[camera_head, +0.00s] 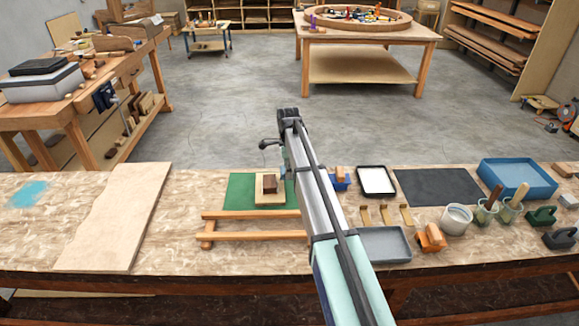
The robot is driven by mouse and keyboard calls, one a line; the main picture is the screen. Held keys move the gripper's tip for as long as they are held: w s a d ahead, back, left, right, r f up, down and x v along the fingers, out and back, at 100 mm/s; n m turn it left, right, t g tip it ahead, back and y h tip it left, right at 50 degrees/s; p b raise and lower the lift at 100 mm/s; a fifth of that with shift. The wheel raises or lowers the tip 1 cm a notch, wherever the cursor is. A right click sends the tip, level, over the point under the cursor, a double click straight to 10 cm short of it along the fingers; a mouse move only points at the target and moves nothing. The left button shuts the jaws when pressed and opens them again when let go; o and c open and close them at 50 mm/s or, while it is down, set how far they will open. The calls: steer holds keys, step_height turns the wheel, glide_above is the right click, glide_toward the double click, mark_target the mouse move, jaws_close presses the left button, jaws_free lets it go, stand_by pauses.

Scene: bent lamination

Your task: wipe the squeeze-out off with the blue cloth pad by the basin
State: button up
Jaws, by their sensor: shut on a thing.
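My arm reaches up from the bottom middle and covers part of the bench. My gripper's fingers are hidden behind it, so I cannot see what they hold. A small blue item (341,185) with a wooden block on top shows just right of the arm, maybe the blue cloth pad; I cannot tell whether it touches my gripper. A shallow grey tray (376,253), perhaps the basin, lies nearer the front edge. Left of the arm, a brown block (270,183) sits on a pale wooden board (263,199) on a green mat (239,193). No squeeze-out can be made out.
A wooden frame (250,236) lies in front of the mat. To the right are a white-filled tray (376,181), small brackets (385,214), a white tub (457,219), brush jars (485,212) and a blue tray (517,177). A pale board (115,220) lies left; bench between is clear.

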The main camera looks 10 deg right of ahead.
steer(key=f, duration=0.1)
steer(key=a+f+b, duration=0.1)
steer(key=f, duration=0.1)
steer(key=s, duration=0.4)
steer(key=shift+s+a+r+p, duration=0.25)
steer(key=shift+s+a+p, duration=0.1)
steer(key=shift+s+p, duration=0.05)
steer(key=shift+w+d, duration=0.2)
steer(key=shift+w, duration=1.05)
steer(key=shift+w+d, duration=0.15)
steer(key=shift+w, duration=1.05)
steer(key=shift+f, duration=0.35)
steer(key=shift+s+a+r+p, duration=0.15)
steer(key=shift+s+p, duration=0.2)
steer(key=shift+s, duration=0.45)
steer(key=shift+s, duration=0.1)
steer(key=shift+s+a, duration=0.1)
steer(key=shift+s, duration=0.7)
